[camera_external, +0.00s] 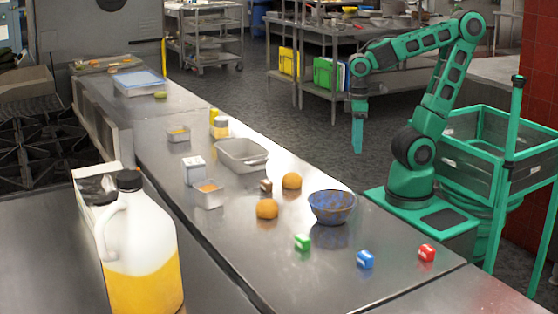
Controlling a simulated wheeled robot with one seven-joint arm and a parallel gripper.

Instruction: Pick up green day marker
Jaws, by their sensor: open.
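A metal pan (242,154) and a juice jug (140,250) are further left.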

